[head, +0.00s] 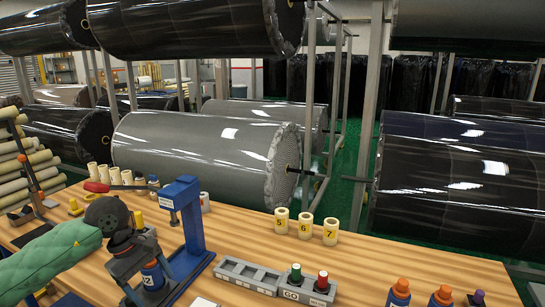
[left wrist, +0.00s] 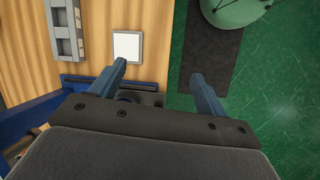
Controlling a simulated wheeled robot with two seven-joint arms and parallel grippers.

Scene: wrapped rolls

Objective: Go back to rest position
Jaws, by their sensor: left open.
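My left gripper (head: 132,262) is at the lower left of the head view, at the end of my green-sleeved arm, above the near part of the wooden table (head: 385,258). In the left wrist view its two blue-grey fingers (left wrist: 158,72) are spread apart with nothing between them. The fingers straddle the table's edge, with the wood on one side and green floor on the other. A white square plate (left wrist: 127,46) lies on the table just beyond the left finger. My right gripper is in neither view.
A grey tray block (head: 248,277), numbered cream rolls (head: 305,224) and orange-capped bottles (head: 400,292) stand farther right. Large wrapped rolls (head: 200,150) hang behind the table.

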